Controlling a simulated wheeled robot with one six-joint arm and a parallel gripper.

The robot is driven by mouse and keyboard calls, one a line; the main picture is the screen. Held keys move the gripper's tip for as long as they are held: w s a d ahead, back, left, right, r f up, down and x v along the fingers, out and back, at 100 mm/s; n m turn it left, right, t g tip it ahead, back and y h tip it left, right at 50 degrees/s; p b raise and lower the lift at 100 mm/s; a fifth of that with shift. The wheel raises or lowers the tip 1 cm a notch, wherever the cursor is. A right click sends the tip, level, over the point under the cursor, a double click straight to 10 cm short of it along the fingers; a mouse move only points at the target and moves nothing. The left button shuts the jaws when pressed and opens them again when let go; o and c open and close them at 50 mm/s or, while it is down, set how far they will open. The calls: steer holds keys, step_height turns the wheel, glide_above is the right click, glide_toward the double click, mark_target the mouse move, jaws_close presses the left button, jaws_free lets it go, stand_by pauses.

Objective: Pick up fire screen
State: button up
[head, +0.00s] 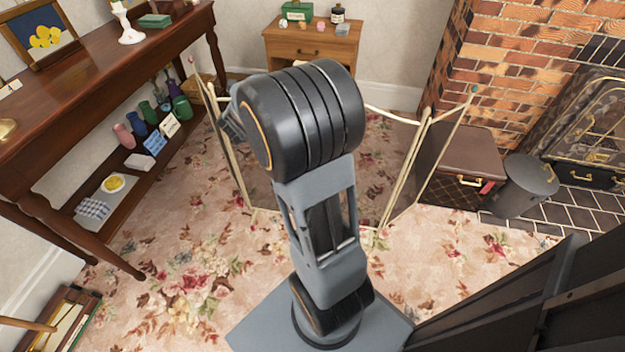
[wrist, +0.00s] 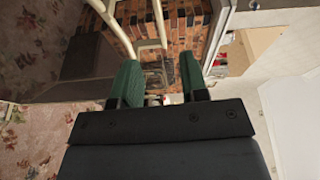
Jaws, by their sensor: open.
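The fire screen (head: 404,167) stands upright on the carpet in the head view. It has a thin cream frame and dark see-through mesh panels, angled at the folds. My arm hides its middle and part of its left side. In the wrist view cream rods of the fire screen (wrist: 113,28) run in from the top, with a dark panel at the left. My gripper (wrist: 162,80) shows two green fingers standing apart with nothing clearly held between them. The rods appear just beyond the fingertips; I cannot tell whether they touch. The fingers are hidden in the head view.
A long wooden table (head: 100,85) with a loaded lower shelf stands at the left. A small wooden cabinet (head: 310,45) is at the back wall. A brown case (head: 462,170) and a grey bucket (head: 527,188) stand right of the screen, by the brick fireplace (head: 510,40).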

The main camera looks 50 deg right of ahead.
steer(key=shift+m+g+h, duration=0.3)
steer(key=shift+m+g, duration=0.5)
steer(key=shift+g, duration=0.1)
steer(key=shift+w+d+f+b, duration=0.15)
steer(key=shift+d+b, duration=0.25)
steer(key=shift+d, duration=2)
steer(key=shift+w+d+b, duration=0.2)
steer(key=shift+d+b, duration=0.25)
steer(key=shift+d, duration=2)
steer(key=shift+w+d+f+b, duration=0.15)
steer(key=shift+d+b, duration=0.25)
steer(key=shift+d, duration=2)
steer(key=shift+r, duration=0.1)
jaws_close()
steer(key=shift+r, duration=0.2)
